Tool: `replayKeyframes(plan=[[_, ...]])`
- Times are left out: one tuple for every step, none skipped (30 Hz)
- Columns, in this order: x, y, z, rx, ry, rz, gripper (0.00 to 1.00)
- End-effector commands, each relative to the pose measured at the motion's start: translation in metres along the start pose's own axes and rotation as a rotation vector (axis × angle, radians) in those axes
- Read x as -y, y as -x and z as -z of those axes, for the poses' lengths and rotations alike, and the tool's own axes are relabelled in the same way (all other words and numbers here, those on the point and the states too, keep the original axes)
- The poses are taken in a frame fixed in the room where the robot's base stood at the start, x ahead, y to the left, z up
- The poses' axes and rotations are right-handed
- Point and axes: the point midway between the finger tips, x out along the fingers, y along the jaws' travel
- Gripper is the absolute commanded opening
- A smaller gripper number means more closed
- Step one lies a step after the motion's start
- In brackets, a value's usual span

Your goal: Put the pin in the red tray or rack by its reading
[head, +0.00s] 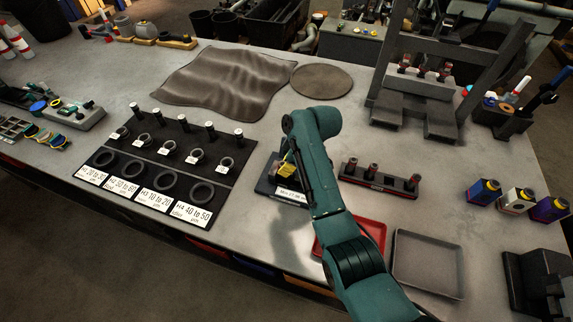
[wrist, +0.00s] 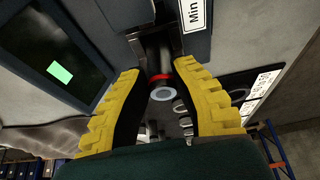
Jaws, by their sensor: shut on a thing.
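My gripper (wrist: 162,98) is shut on a dark pin (wrist: 160,62) with a red band and a pale round end, seen between its yellow fingers in the wrist view. In the head view my gripper (head: 287,168) is over a dark gauge block (head: 266,187) with a white "Min" label (head: 291,194), and the pin is hidden. The label also shows in the wrist view (wrist: 195,14), but its number is not clear. The red tray (head: 378,230) is partly behind my arm. A low rack (head: 392,186) with dark, red-topped pins stands right of my arm.
A grey empty tray (head: 428,264) lies right of the red tray. A black board (head: 215,150) with rings, pins and range cards lies to the left. Several small bottles (head: 516,200) stand at right. A dark press frame (head: 385,85) is at the back.

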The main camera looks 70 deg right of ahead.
Motion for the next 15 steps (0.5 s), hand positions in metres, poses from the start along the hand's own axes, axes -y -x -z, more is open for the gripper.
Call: replayKeyframes(plan=[[0.0, 0.007, 0.005, -0.005, 0.003, -0.002, 0.0], [0.0, 0.009, 0.006, -0.006, 0.003, -0.003, 0.0], [0.0, 0.011, 0.007, -0.006, 0.003, -0.003, 0.0], [0.0, 0.013, 0.008, -0.006, 0.004, -0.003, 0.0], [0.0, 0.015, 0.009, -0.007, 0.004, -0.003, 0.0], [0.0, 0.017, 0.01, -0.007, 0.004, -0.003, 0.0], [-0.001, 0.018, 0.01, -0.007, 0.004, -0.003, 0.0], [-0.001, 0.02, 0.011, -0.007, 0.004, -0.003, 0.0], [0.0, 0.022, 0.012, -0.007, 0.004, -0.003, 0.0], [0.0, 0.024, 0.013, -0.007, 0.004, -0.004, 0.0], [0.0, 0.025, 0.013, -0.008, 0.004, -0.004, 0.0], [0.0, 0.027, 0.014, -0.008, 0.004, -0.004, 0.0], [0.0, 0.029, 0.015, -0.008, 0.004, -0.004, 0.0], [0.0, 0.03, 0.016, -0.008, 0.004, -0.004, 0.0], [0.0, 0.032, 0.017, -0.008, 0.004, -0.004, 0.0]])
